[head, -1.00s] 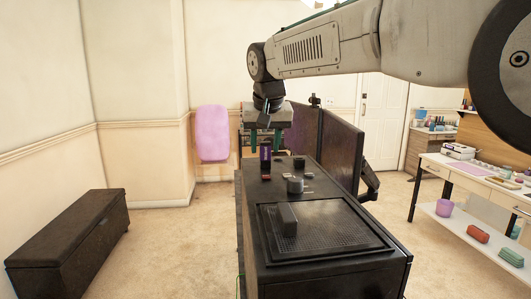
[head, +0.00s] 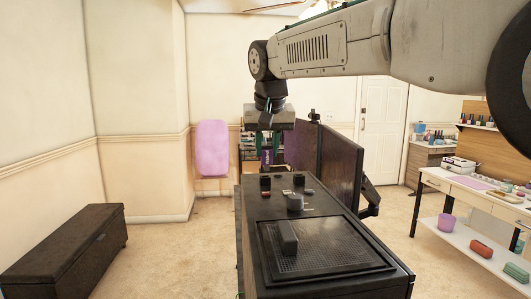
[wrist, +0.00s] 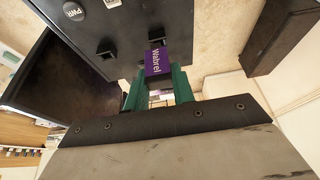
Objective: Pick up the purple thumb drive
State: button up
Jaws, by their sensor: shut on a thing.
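The purple thumb drive (head: 267,157), with white lettering, is held between the green fingers of my gripper (head: 265,151). In the head view it is above the far end of the dark desk-like unit (head: 249,225). In the wrist view the drive (wrist: 158,62) shows clearly between the fingers of my gripper (wrist: 157,88), its far end overlapping the dark top. My gripper is shut on it, and its lower end appears clear of the surface in the head view.
Small black blocks (head: 298,180) and a grey knob-like piece (head: 295,202) stand on the unit. Dark upright panels (head: 340,168) line its right side. A black bench (head: 65,250) is at left, with open floor between. A white table (head: 470,187) is at right.

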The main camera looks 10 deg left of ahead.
jog(key=s+d+r, duration=0.1)
jog(key=s+d, duration=0.2)
jog(key=s, duration=0.4)
jog(key=s+d+r, duration=0.1)
jog(key=s+d, duration=0.1)
jog(key=s, duration=0.4)
jog(key=shift+s+d+r, duration=0.1)
jog(key=shift+d+r, duration=0.05)
jog(key=shift+r, duration=0.85)
jog(key=shift+s+d+r, duration=0.1)
jog(key=shift+r, duration=0.9)
